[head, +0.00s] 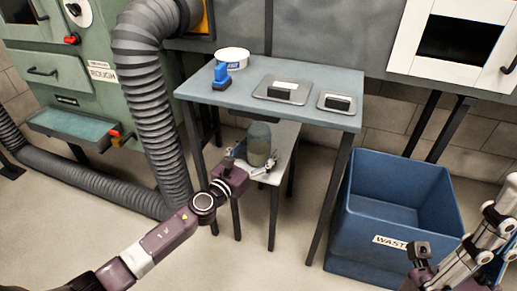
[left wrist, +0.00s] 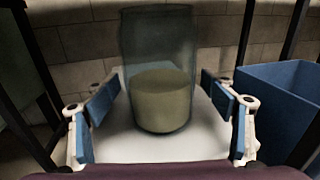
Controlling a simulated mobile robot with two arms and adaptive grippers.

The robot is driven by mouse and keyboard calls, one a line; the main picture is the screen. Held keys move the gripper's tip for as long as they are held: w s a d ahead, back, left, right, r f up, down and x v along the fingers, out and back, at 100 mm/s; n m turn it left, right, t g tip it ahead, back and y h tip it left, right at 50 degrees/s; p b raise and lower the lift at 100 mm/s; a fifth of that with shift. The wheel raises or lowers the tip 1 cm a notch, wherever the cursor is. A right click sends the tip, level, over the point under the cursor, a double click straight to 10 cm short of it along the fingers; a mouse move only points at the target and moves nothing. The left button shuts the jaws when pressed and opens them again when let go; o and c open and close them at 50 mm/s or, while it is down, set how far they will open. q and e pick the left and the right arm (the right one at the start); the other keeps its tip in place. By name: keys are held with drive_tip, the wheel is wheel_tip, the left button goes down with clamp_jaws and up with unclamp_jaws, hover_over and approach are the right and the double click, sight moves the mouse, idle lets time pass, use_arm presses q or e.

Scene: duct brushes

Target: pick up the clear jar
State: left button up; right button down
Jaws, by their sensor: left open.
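The clear jar (head: 259,138) stands upright on a small white stand (head: 285,136) beneath the grey table. It is see-through, with a yellowish-beige filling in its lower part. In the left wrist view the jar (left wrist: 158,50) is straight ahead, between and slightly beyond the fingers. My left gripper (head: 252,161) is open at the near edge of the stand, in front of the jar. Its blue-padded fingers (left wrist: 162,98) are apart on either side, with no visible contact. My right gripper (head: 492,232) shows partly at the lower right edge, far from the jar; its jaws are unclear.
The grey table (head: 215,97) overhangs the stand, bearing a white tub (head: 232,60), a blue item (head: 221,77) and two plates with dark blocks (head: 282,91). A blue waste bin (head: 370,230) stands at right. A grey duct hose (head: 150,90) hangs left.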

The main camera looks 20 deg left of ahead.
use_arm(q)
drive_tip(key=shift+w+d, duration=0.1)
drive_tip(key=shift+w, duration=0.15)
drive_tip(key=shift+c, duration=0.7)
drive_tip(key=c, duration=1.2)
